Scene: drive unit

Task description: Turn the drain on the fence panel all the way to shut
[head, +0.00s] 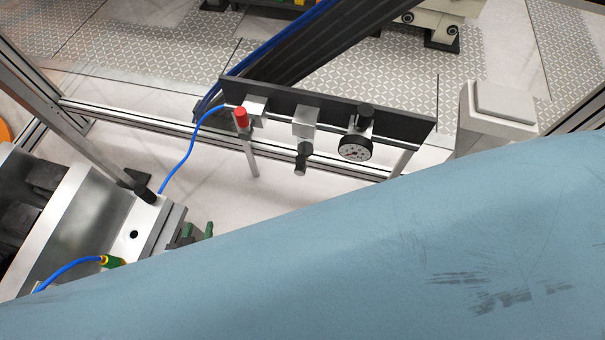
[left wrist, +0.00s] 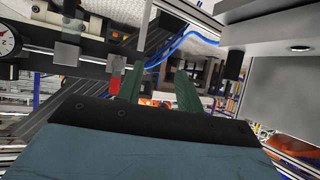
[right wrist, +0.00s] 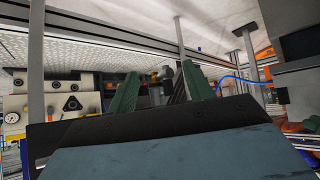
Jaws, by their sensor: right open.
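The fence panel (head: 285,100) is a dark bar carrying three fittings in the head view. At its left is a valve with a red knob (head: 241,119). In the middle is a silver block with a black handle (head: 302,158) hanging down, which may be the drain; no label is readable. My left gripper (head: 197,233) shows only its green fingertips, below and left of the panel. In the left wrist view its fingers (left wrist: 158,95) are apart and empty, beside the red knob (left wrist: 114,84). My right gripper (right wrist: 160,88) is open; its arm hides the head view's lower right.
A round gauge (head: 355,149) with a black knob is at the panel's right. A blue hose (head: 187,155) runs from the panel to a metal machine (head: 150,222) at left. A pale box-topped post (head: 497,112) stands at right. Fence rails run behind the panel.

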